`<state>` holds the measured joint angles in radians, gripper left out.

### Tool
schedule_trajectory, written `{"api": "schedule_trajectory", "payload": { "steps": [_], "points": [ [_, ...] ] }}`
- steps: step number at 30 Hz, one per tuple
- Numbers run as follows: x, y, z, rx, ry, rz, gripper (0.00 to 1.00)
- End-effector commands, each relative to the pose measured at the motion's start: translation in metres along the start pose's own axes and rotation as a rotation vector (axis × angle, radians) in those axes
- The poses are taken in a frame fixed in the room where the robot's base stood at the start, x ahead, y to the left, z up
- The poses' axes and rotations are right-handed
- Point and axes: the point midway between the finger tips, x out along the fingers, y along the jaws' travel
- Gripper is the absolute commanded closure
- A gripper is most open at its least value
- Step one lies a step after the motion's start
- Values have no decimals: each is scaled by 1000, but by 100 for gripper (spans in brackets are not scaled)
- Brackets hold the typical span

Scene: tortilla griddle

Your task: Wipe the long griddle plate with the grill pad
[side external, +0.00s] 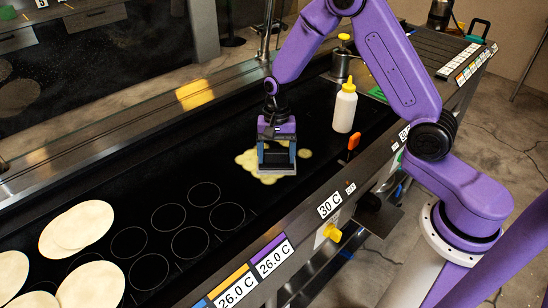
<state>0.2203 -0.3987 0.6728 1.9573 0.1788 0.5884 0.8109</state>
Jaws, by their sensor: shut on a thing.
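The long black griddle plate (120,210) runs from the lower left toward the upper right in the side external view. My gripper (276,152) points down over its middle and is shut on the grill pad (276,170), a dark block with a grey lower edge. The pad is down at the plate, over a pale yellow patch (247,160) that shows around it. The pad hides the middle of the patch. I cannot tell how firmly the pad touches the plate.
Several tortillas (92,285) lie at the plate's left end, beside printed circles. A white bottle with a yellow cap (344,108) stands right of my gripper, near an orange-handled thing (353,141). A metal canister (341,66) stands behind. A yellow block (194,94) sits at the back edge.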

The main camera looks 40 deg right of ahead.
Motion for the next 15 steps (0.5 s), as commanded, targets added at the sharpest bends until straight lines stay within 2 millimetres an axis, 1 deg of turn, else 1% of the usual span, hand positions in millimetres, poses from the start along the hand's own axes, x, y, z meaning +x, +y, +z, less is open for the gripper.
{"api": "schedule_trajectory", "payload": {
  "steps": [9,12,15],
  "points": [
    [5,-16,26,-2,0,1,51],
    [6,-20,33,-3,0,0,51],
    [7,-21,35,0,-1,0,51]
  ]
}}
